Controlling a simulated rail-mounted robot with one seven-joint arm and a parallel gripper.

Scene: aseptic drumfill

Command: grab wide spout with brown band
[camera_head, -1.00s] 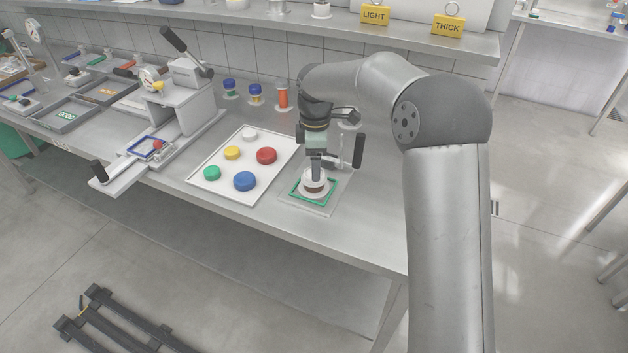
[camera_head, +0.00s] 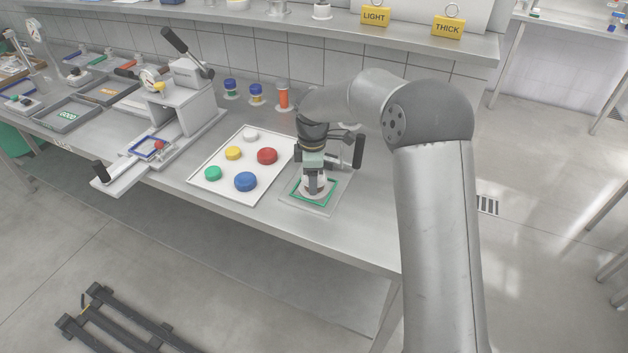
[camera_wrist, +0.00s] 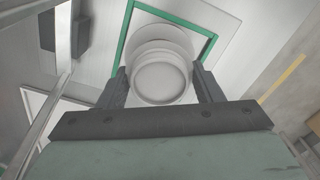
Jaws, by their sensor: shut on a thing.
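The wide spout (camera_head: 322,186) is a white, round, stepped piece standing on the green-framed plate (camera_head: 329,203) at the right of the bench. In the wrist view the spout (camera_wrist: 160,78) shows from above as a round cap on a wider flange, inside the green square frame (camera_wrist: 190,24). My gripper (camera_head: 315,187) points down over it. In the wrist view the fingers of my gripper (camera_wrist: 160,88) lie on either side of the spout, shut on it. The brown band cannot be made out now; the fingers and the top view hide the spout's side.
A white tray (camera_head: 215,192) with several coloured round caps lies left of the plate. A black-handled lever (camera_head: 358,152) stands close behind my gripper. A press with a long handle (camera_head: 187,75) is further left. Small jars (camera_head: 256,94) stand along the wall.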

